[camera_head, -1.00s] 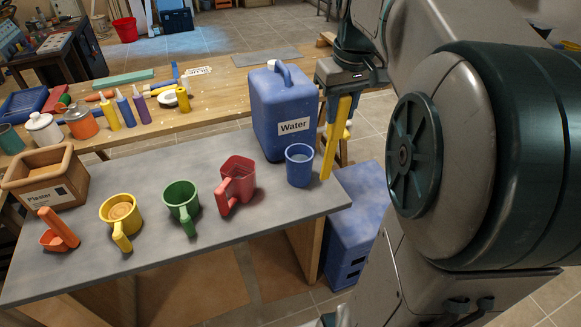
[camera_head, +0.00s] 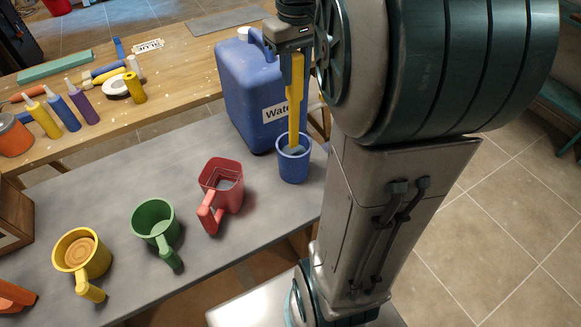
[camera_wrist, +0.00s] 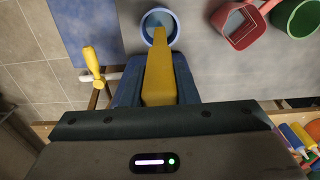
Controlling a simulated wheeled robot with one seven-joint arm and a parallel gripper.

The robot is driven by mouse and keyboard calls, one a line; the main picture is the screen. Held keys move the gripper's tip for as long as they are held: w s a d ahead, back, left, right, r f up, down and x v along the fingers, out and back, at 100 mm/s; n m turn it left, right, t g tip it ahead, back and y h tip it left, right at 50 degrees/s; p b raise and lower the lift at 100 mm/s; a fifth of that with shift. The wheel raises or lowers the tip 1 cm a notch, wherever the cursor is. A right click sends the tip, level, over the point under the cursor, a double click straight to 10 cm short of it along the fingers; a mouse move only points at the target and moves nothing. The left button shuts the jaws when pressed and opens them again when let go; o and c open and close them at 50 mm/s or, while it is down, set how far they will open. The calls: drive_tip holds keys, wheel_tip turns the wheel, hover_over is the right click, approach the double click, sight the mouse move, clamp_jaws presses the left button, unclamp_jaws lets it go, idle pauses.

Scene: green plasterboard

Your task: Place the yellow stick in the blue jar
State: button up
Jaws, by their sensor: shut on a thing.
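The yellow stick (camera_head: 296,96) hangs upright from my gripper (camera_head: 293,50), which is shut on its upper end. The blue jar (camera_head: 294,166) stands on the grey table near its right edge. In the head view the stick's lower tip is at the jar's mouth; whether it is below the rim is hard to tell. In the wrist view the yellow stick (camera_wrist: 160,75) runs from the gripper toward the blue jar (camera_wrist: 149,37), its far end overlapping the jar's opening.
A blue water canister (camera_head: 243,95) stands just behind and left of the jar. Red (camera_head: 222,190), green (camera_head: 155,220) and yellow (camera_head: 80,255) mugs stand to the left on the grey table (camera_head: 190,275). A wooden bench (camera_head: 190,65) holds bottles and tools behind.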

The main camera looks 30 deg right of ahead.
sight(294, 107)
wheel_tip(294, 107, down, 10)
drive_tip(key=shift+f, duration=0.2)
drive_tip(key=shift+w, duration=0.1)
drive_tip(key=shift+f, duration=0.15)
drive_tip(key=o, duration=1)
